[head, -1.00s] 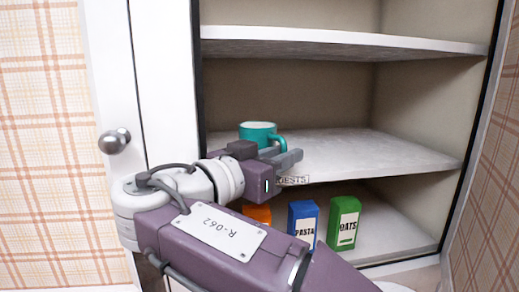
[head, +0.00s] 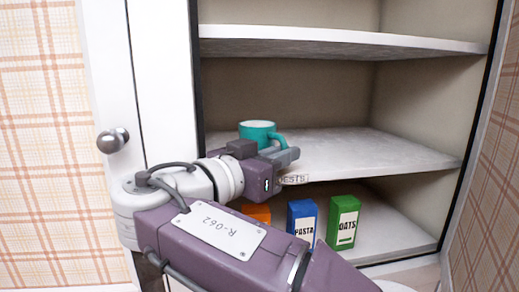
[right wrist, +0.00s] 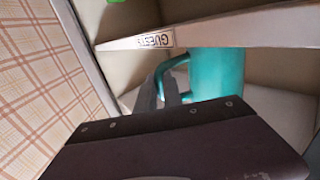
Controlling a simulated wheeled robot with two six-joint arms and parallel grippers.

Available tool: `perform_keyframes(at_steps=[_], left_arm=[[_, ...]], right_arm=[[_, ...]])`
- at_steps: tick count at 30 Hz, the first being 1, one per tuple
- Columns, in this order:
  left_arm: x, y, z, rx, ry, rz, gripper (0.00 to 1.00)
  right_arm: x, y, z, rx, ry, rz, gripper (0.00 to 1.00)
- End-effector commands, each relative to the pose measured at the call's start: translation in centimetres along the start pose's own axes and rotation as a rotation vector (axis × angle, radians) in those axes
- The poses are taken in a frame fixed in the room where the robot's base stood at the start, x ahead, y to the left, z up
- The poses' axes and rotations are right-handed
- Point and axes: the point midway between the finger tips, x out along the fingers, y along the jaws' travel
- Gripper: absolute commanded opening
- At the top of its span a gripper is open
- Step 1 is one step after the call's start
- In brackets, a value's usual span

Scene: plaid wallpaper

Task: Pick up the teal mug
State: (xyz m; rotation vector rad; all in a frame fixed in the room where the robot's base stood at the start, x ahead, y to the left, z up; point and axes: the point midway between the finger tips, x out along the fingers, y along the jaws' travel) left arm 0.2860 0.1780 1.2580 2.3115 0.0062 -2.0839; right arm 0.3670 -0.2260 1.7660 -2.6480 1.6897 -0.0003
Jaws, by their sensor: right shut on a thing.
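The teal mug (head: 256,131) stands upright on the middle shelf of the cupboard, near its front left, with its handle toward the right. My right gripper (head: 284,157) reaches in from the front and is shut at the mug's handle. In the right wrist view the fingers (right wrist: 160,90) overlap the handle beside the teal mug (right wrist: 218,75). The gripper hides the lower part of the mug in the head view. My left gripper is out of view.
The middle shelf (head: 390,155) is bare right of the mug; its front edge bears a GUESTS label (right wrist: 155,40). An upper shelf (head: 340,38) lies above. Below stand an orange item (head: 257,213), a blue PASTA box (head: 302,220) and a green OATS box (head: 343,222). A white door (head: 165,80) stands left.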

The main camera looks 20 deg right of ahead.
Motion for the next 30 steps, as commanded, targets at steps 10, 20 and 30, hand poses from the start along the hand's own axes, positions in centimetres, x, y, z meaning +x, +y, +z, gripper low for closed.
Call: perform_keyframes(at_steps=[10,20,30], left_arm=[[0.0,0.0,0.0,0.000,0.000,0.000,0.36],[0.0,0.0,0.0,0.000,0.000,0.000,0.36],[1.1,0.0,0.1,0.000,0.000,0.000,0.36]], right_arm=[[0.0,0.0,0.0,0.000,0.000,0.000,0.00],[0.0,0.0,0.0,0.001,0.000,0.000,0.00],[0.7,0.4,-1.8,0.005,0.000,0.000,0.00]])
